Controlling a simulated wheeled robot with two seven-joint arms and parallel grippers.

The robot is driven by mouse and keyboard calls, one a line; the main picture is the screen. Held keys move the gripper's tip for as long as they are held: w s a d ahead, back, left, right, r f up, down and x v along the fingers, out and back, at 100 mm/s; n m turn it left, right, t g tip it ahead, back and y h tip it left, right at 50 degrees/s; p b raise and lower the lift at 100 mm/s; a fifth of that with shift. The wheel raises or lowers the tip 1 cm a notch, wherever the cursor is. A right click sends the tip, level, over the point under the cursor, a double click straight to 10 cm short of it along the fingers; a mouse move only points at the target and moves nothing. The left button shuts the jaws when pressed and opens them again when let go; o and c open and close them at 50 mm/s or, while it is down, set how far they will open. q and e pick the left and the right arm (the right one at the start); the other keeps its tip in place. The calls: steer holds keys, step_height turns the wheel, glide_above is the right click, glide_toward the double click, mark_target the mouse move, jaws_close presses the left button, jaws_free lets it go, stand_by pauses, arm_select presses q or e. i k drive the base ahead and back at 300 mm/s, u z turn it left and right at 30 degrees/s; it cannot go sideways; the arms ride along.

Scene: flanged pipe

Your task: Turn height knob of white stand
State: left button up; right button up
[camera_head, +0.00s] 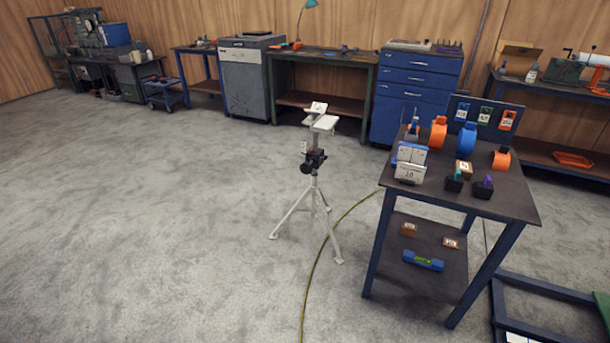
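The white stand (314,195) stands upright on the grey floor near the middle of the head view, on three splayed legs. A white V-shaped head (321,123) sits on top of it. A black clamp with a dark round knob (306,168) is on its post, below the head, with the knob on the left side. Which black part is the height knob is too small to tell for certain. Neither of my grippers shows in this view.
A dark table with blue legs (515,205) stands right of the stand, holding several blue and orange parts. A yellow-green cable (318,262) runs on the floor beside the stand. Workbenches and a blue drawer cabinet (413,92) line the back wall. The floor at left is clear.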

mark_target(306, 168)
steer(key=u, duration=0.5)
steer(key=i, duration=0.55)
steer(key=u, duration=1.05)
steer(key=i, duration=1.65)
steer(key=z, duration=1.1)
steer(key=i, duration=0.65)
steer(key=z, duration=0.65)
